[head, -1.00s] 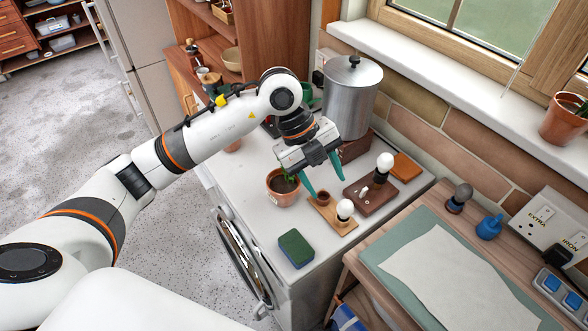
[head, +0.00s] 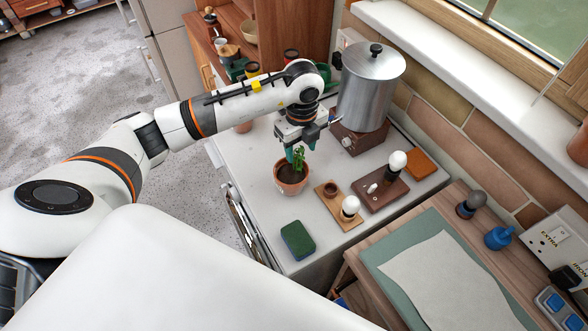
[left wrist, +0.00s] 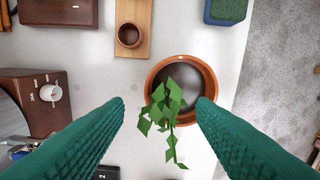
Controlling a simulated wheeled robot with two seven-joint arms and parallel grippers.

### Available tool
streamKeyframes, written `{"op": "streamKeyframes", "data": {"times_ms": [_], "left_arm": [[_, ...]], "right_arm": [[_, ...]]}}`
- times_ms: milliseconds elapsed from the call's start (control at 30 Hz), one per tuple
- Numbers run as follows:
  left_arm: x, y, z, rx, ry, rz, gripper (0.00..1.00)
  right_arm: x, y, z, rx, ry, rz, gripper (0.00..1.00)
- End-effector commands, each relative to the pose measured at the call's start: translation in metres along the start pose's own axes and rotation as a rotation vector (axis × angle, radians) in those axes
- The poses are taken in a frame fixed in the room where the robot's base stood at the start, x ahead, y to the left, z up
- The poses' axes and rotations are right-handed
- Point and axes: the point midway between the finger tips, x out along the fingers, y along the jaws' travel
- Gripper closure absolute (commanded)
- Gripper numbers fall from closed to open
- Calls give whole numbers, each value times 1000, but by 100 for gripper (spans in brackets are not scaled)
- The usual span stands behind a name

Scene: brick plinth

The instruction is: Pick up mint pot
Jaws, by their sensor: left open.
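The mint pot (head: 292,178) is a terracotta pot with dark soil and a green leafy sprig, upright on the white counter. In the left wrist view the mint pot (left wrist: 208,78) lies ahead, with its leaves hanging over the near rim between my fingers. My left gripper (head: 296,155) is over the back of the pot by the plant, and its teal fingers are partly hidden in the head view. In the wrist view the left gripper (left wrist: 160,110) is open, with wide-set fingers and nothing clamped. The right finger's tip overlaps the pot's rim in that picture. My right gripper is not in view.
A wooden board (head: 337,205) with a small brown cup and a white bulb stands right of the pot. A green sponge (head: 297,240) lies in front. A steel urn (head: 368,88) stands behind right, near a brown bulb base (head: 380,190). Counter between pot and sponge is clear.

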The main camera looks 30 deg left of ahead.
Motion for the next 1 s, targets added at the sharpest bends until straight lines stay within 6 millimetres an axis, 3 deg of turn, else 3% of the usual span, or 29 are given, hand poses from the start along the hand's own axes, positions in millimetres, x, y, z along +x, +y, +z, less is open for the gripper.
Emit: {"op": "streamKeyframes", "data": {"times_ms": [67,233,500,800,1000], "left_arm": [[8,0,-3,-2,-2,-6,49],[30,1,-3,-1,-1,-3,49],[33,1,-3,0,-1,0,51],[33,1,-3,0,-1,0,100],[32,2,-3,0,-1,2,100]], "right_arm": [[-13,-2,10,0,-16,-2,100],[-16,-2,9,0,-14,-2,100],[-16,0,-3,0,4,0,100],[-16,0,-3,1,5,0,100],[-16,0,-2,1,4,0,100]]}}
